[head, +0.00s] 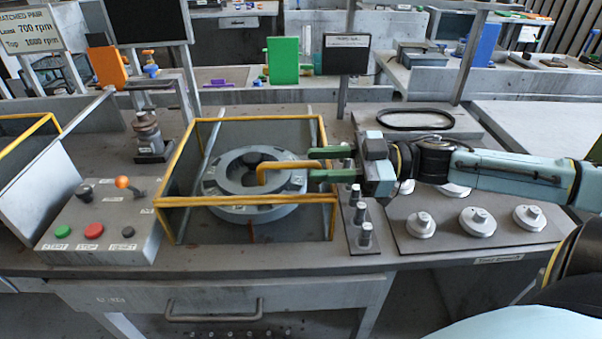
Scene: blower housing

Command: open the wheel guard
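The wheel guard (245,201) is a yellow-edged frame on the bench, standing around a grey round wheel (235,208). An orange-yellow bent bar (285,166), which looks like a handle, shows above the wheel and runs right toward my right gripper. My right gripper (316,164) has green fingers pointing left, one above and one below the bar's right end. The fingers are apart, and I cannot tell whether they touch the bar. The guard's panels look clear or open. My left gripper is not in view.
A control box with green (62,231) and red (93,230) buttons and an orange-knobbed lever (122,182) stands left. Upright pegs (365,232) stand right of the guard, with round metal parts (478,222) beyond. A black belt ring (416,112) lies behind my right arm.

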